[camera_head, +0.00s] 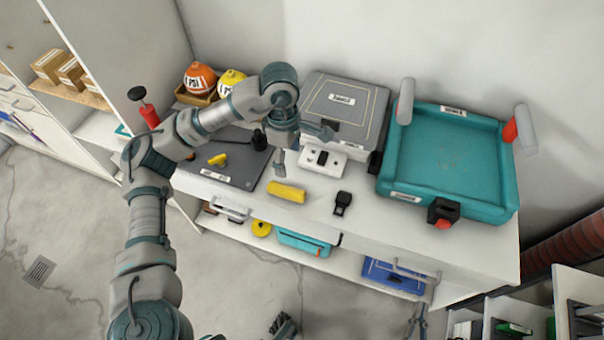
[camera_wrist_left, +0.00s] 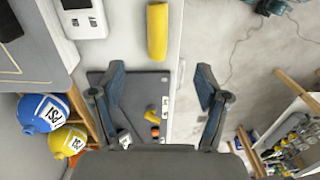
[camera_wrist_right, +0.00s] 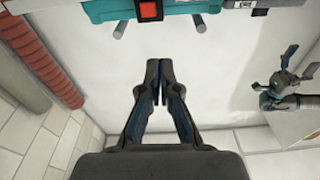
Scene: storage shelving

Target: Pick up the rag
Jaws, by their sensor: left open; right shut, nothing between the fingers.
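The rag, a yellow rolled cloth (camera_head: 286,191), lies on the white worktop near its front edge. It also shows in the left wrist view (camera_wrist_left: 157,32), beyond the fingertips. My left gripper (camera_head: 302,148) is above the worktop, just behind the rag in the head view, apart from it. In the left wrist view its two fingers (camera_wrist_left: 160,75) are spread wide with nothing between them. My right gripper (camera_wrist_right: 152,88) is shut and empty in the right wrist view, with the rag out of that view.
A dark grey mat (camera_head: 228,164) lies left of the rag, and a white socket box (camera_head: 322,160) stands behind it. A black clip-like item (camera_head: 342,203) lies to its right. A grey case (camera_head: 345,105) and a teal tray (camera_head: 445,155) stand farther right.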

